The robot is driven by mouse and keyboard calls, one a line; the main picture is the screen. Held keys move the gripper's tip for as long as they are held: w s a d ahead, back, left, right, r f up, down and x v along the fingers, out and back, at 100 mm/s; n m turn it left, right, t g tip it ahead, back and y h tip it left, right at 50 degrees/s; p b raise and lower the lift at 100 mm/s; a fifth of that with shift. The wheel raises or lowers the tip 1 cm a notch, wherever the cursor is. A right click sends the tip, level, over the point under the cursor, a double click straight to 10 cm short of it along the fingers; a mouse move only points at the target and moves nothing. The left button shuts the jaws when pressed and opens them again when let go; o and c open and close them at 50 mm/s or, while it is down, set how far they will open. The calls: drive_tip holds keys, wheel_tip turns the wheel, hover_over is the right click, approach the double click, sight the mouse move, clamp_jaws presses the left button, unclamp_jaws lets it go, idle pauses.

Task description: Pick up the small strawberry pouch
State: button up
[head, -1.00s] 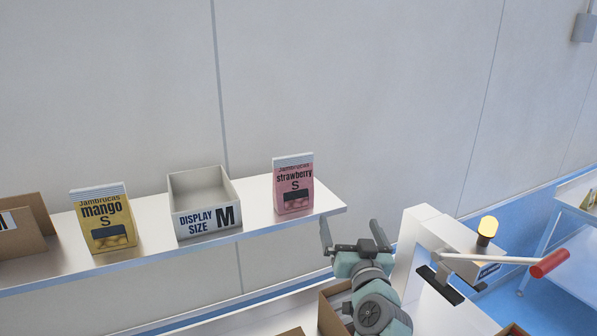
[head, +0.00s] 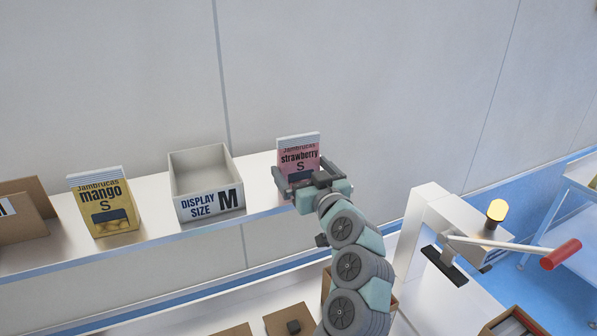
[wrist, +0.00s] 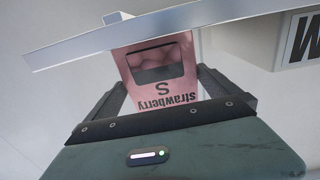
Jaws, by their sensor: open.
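The small strawberry pouch (head: 299,155) is pink with a pale top strip and stands upright at the right end of the shelf. My gripper (head: 305,178) is in front of it and hides its lower part in the head view. My gripper's two fingers (wrist: 160,90) are open, one towards each side of the pouch. I cannot tell whether either finger touches it.
The white shelf (head: 155,225) also holds a grey "display size M" box (head: 210,205), a yellow mango pouch (head: 105,203) and a brown cardboard box (head: 22,222). The shelf edge crosses the wrist view. A machine with a red-handled lever (head: 560,254) stands at right.

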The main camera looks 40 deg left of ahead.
sight(294, 159)
drive_tip(key=p+x, duration=0.1)
drive_tip(key=x, duration=0.3)
drive_tip(key=shift+s+r+p, duration=0.15)
drive_tip(key=shift+p, duration=0.15)
drive_tip(key=shift+w+a, duration=0.25)
drive_tip(key=shift+a, duration=0.2)
drive_tip(key=shift+c, duration=0.4)
drive_tip(key=c, duration=1)
